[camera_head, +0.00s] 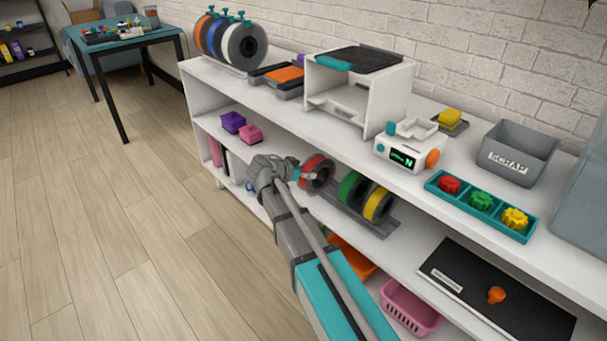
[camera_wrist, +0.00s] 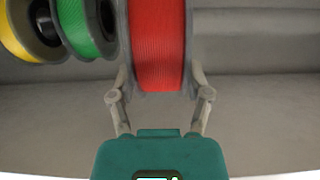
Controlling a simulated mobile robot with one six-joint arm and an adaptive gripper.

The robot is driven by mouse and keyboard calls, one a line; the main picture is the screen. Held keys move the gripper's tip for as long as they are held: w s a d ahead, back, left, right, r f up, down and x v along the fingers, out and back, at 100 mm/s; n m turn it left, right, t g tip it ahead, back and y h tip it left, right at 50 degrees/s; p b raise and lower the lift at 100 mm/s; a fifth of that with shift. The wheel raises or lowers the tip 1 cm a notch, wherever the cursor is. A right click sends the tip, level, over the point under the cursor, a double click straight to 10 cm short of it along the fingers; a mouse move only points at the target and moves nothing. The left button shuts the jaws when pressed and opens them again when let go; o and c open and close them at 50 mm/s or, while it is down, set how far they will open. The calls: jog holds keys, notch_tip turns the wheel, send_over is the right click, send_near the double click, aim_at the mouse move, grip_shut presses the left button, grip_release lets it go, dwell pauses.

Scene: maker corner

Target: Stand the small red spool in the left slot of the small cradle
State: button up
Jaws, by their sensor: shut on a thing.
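The small red spool (camera_head: 318,175) is upright at the left end of the row on the middle shelf. My gripper (camera_head: 294,170) reaches in from the front and is shut on it. In the wrist view the red spool (camera_wrist: 157,45) sits between my two fingers (camera_wrist: 160,88). The grey small cradle (camera_head: 390,228) holds a green spool (camera_head: 350,188) and a yellow spool (camera_head: 377,204), both to the right of the red one. The cradle's left slot is hidden, so I cannot tell whether the red spool touches it.
Purple (camera_head: 233,122) and pink (camera_head: 250,134) small boxes stand left on the same shelf. The upper shelf (camera_head: 290,108) is close above the spools. Larger spools (camera_head: 243,46) stand on top. A pink basket (camera_head: 411,305) sits below.

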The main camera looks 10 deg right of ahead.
aim_at(324, 162)
jog(key=shift+w+d, duration=0.8)
jog(key=shift+d, duration=0.3)
jog(key=shift+w+d, duration=0.8)
jog(key=shift+d, duration=0.25)
jog(key=shift+w+d, duration=0.8)
jog(key=shift+d, duration=0.3)
jog(key=shift+f+b, duration=1.55)
jog(key=o, duration=1.4)
jog(key=shift+c, duration=0.2)
jog(key=shift+s, duration=0.1)
